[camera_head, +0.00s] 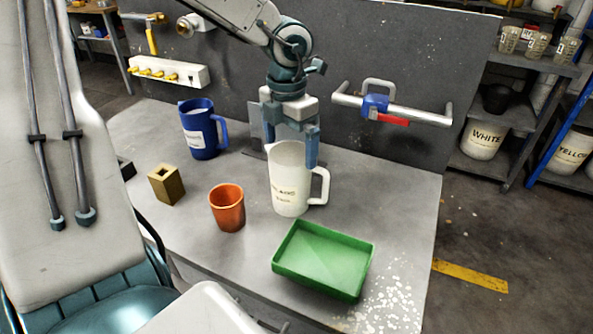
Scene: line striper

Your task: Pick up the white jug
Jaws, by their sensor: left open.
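The white jug (287,190) stands upright on the grey table, with dark lettering on its front and its handle to the right. My left gripper (292,157) points down over the jug, its fingers apart around the jug's upper part. One finger shows in front of the rim at the right, near the handle. The other finger is partly hidden at the left, so I cannot tell whether either touches the jug. My right gripper is not in view.
A blue jug (200,133), a brass block (167,187) and an orange cup (227,209) stand left of the white jug. A green tray (324,260) lies in front. A grey panel with a pipe and red-handled valve (392,119) rises behind.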

